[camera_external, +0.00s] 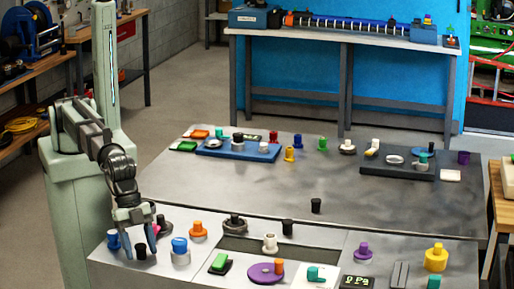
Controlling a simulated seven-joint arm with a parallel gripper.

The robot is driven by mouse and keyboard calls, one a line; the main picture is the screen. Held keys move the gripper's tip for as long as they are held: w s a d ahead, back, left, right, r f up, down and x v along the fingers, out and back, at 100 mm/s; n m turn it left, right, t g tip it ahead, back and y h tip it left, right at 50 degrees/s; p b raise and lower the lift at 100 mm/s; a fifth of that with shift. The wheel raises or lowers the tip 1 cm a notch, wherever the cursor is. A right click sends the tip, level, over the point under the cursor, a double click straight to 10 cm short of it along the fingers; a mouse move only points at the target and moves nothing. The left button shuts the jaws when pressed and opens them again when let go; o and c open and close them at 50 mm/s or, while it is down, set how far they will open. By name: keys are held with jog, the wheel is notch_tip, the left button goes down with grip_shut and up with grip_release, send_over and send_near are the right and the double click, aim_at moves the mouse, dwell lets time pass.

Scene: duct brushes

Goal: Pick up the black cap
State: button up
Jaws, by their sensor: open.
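A small black cap (141,253) stands on the front left of the grey table. My gripper (140,247) points down over it, with its fingers open. One fingertip shows on each side of the cap; whether they touch it I cannot tell. Other black cap-like pieces are in view: one (287,227) at the back edge of the front panel, and one (316,205) on the grey surface behind it. Which of them the task means, the picture does not show.
A blue cap (180,244) on a pale base stands just right of my gripper, and a blue piece (113,241) stands just left. An orange knob (198,229) and a dark grey knob (235,222) are farther right. The middle of the rear surface is largely clear.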

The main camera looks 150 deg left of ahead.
aim_at(140, 244)
jog(key=shift+c, duration=0.4)
jog(key=c, duration=0.9)
jog(key=shift+c, duration=0.2)
notch_tip(140, 244, up, 10)
jog(key=shift+r, duration=0.1)
